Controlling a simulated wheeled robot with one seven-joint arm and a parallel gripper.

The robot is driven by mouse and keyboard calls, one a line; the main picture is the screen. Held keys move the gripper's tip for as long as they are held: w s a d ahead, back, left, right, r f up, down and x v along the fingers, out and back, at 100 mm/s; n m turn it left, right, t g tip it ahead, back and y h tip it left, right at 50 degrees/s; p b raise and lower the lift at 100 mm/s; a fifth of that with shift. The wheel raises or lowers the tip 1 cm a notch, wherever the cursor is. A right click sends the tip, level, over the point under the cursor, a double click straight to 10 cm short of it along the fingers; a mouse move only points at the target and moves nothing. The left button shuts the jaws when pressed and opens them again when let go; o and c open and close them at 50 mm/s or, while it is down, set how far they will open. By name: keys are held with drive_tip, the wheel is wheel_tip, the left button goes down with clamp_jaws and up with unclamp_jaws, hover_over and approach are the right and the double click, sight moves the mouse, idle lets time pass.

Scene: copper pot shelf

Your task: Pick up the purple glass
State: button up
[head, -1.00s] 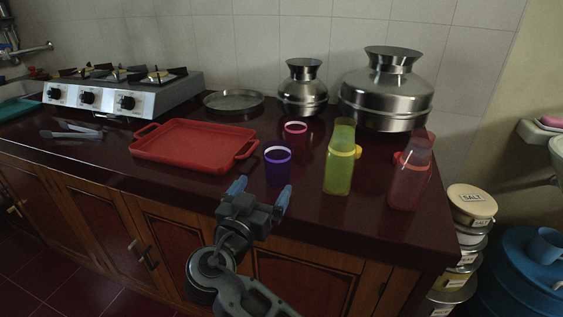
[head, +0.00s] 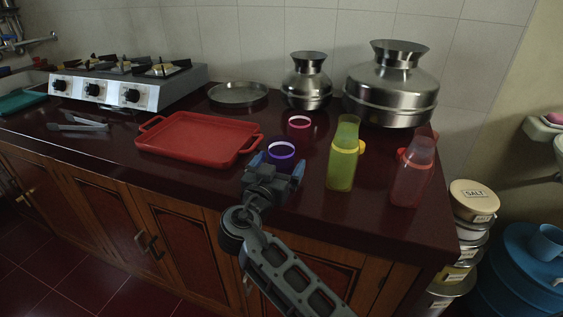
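The purple glass (head: 280,155) stands upright near the front of the dark red counter (head: 235,199). Its pale rim shows, and my gripper hides most of its lower body. My gripper (head: 276,169) is open, with one blue fingertip at the left of the glass and the other at its right. The glass appears between or just beyond the fingertips; I cannot tell if they touch it.
A red tray (head: 195,138) lies left of the glass. A pink glass (head: 299,124) stands behind it. A green bottle (head: 343,160) and a pinkish-red bottle (head: 411,178) stand to the right. Steel pots (head: 391,95) stand at the back.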

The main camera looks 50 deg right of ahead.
drive_tip(key=c, duration=1.1)
drive_tip(key=shift+c, duration=0.2)
drive_tip(key=shift+a+b, duration=0.1)
drive_tip(key=shift+b, duration=0.3)
drive_tip(key=b+v, duration=0.2)
drive_tip(key=v, duration=1.6)
drive_tip(key=w+a+f+n+t+y+p, duration=0.2)
drive_tip(key=w+a+f+n+t+y, duration=0.3)
drive_tip(key=w+n+t+y, duration=0.4)
drive_tip(key=n+t+y, duration=0.1)
drive_tip(key=t+y, duration=0.1)
drive_tip(key=shift+w+f+n+y+p, duration=0.25)
drive_tip(key=shift+f+n+y+p, duration=0.05)
drive_tip(key=shift+y+p, duration=0.1)
